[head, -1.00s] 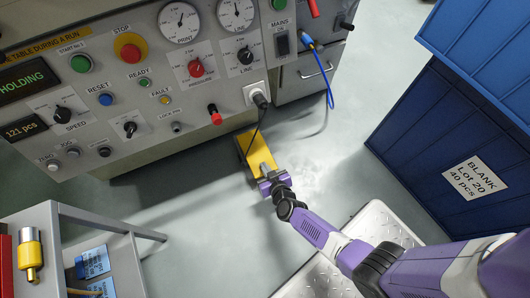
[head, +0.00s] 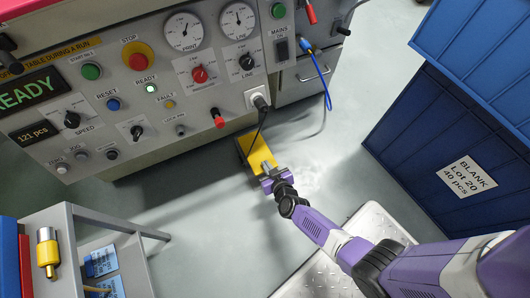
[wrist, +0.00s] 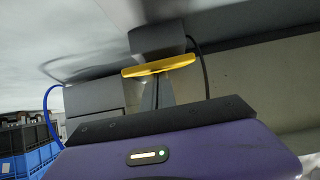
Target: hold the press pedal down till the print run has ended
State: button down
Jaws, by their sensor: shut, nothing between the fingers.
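The yellow press pedal (head: 258,150) sits on the floor in front of the machine, with a cable running up to a plug on the panel. My gripper (head: 267,170) is shut and empty, its fingertips at the pedal's near end. In the wrist view the closed fingers (wrist: 164,92) reach to the yellow plate (wrist: 158,66); whether they press it down is hard to tell. The panel display (head: 31,94) reads READY, and the green READY lamp (head: 150,88) is lit. The counter (head: 35,131) reads 121 pcs.
Blue crates (head: 450,150), one labelled BLANK Lot 20, stand at the right. Bare floor (head: 200,205) lies between cart and arm. A blue cable (head: 325,80) hangs from the panel.

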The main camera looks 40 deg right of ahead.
jog(key=f+p+v, duration=0.1)
jog(key=p+v, duration=0.2)
jog(key=v, duration=0.7)
jog(key=shift+s+a, duration=0.25)
jog(key=shift+s, duration=0.05)
notch_tip(320, 180, up, 11)
jog(key=w+a+t, duration=0.1)
jog(key=w+t, duration=0.2)
jog(key=s+a+r+n+y, duration=0.1)
jog(key=s+r, duration=0.6)
jog(key=r, duration=0.4)
jog(key=s+r+n+t+y, duration=0.1)
jog(key=s+r, duration=0.5)
jog(key=r, duration=0.5)
jog(key=s+a+r+n+y, duration=0.1)
jog(key=s+r, duration=0.6)
jog(key=r, duration=0.3)
notch_tip(320, 180, up, 28)
jog(key=p, duration=2.8)
jog(key=shift+a, duration=0.2)
